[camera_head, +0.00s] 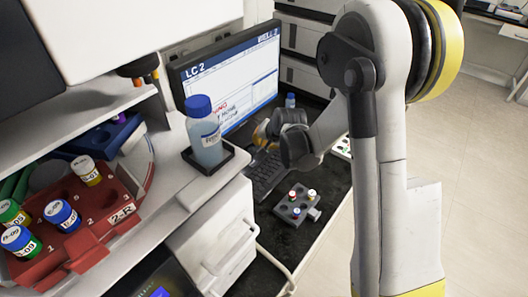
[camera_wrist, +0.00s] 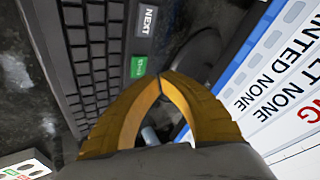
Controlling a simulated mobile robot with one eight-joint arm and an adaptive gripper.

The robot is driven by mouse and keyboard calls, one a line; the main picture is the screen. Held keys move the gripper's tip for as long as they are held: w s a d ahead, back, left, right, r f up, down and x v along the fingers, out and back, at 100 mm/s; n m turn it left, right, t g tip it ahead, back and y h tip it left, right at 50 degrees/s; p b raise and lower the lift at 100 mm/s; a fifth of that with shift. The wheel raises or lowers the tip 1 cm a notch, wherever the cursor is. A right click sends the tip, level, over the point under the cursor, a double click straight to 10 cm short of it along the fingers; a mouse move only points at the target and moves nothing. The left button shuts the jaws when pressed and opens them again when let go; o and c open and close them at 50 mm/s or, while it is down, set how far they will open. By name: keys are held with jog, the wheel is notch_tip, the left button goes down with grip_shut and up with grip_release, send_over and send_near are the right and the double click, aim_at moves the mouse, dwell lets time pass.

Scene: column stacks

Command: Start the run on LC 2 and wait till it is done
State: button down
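The LC 2 monitor (camera_head: 232,82) stands behind the keyboard in the head view, with "LC 2" on its title bar and red text on its page. In the wrist view the screen (camera_wrist: 285,85) fills the right side, with "NONE" lines and part of a red word. The keyboard (camera_head: 267,174) lies in front of it and also shows in the wrist view (camera_wrist: 90,60). It has a grey NEXT key (camera_wrist: 146,20) and a small green key (camera_wrist: 138,67) with partly readable lettering. My gripper (camera_wrist: 161,76) has its yellow fingertips together, empty, over the keyboard's edge near the green key. Contact cannot be told.
A blue-capped bottle (camera_head: 207,138) stands in a black tray on the white instrument at left. A red rack (camera_head: 92,225) holds several capped vials. A small grey vial block (camera_head: 296,206) sits on the dark bench in front of the keyboard. Open floor lies at right.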

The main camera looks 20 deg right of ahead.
jog(key=shift+r+p, duration=1.3)
jog(key=shift+r, duration=0.85)
